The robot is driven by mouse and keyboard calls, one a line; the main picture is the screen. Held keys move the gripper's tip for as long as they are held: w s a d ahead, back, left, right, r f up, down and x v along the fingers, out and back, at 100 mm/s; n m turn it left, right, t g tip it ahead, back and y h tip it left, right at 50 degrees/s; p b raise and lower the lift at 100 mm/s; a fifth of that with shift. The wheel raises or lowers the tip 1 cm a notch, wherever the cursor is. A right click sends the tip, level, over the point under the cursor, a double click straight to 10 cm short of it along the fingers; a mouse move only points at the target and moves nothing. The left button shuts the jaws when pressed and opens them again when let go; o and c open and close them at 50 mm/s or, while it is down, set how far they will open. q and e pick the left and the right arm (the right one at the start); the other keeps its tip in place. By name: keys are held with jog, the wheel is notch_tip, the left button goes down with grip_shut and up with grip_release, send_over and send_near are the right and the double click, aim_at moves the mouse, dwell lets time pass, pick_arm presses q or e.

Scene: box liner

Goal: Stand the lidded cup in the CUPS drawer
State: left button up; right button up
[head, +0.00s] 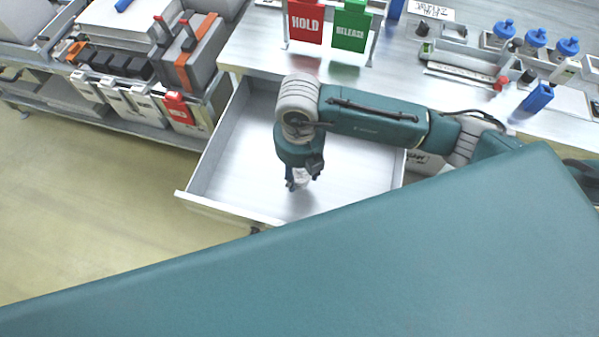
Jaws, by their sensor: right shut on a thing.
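My right gripper (301,183) is inside the outline of an open drawer (232,165), pointing down. It is shut on a small pale cup (301,176), mostly hidden by the gripper and wrist. I cannot tell whether the cup touches the drawer floor. The drawer is white and looks otherwise empty; no CUPS label shows on it from here. My left gripper is not in view.
On the bench above the drawer hang a red HOLD sign (305,22) and a green RELEASE sign (351,27). Several blue-capped bottles (535,38) stand at the right. A cart with bins (122,66) stands left of the drawer.

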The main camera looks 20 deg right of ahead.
jog(key=shift+f, duration=0.85)
jog(key=shift+f, duration=0.2)
jog(key=o, duration=1.2)
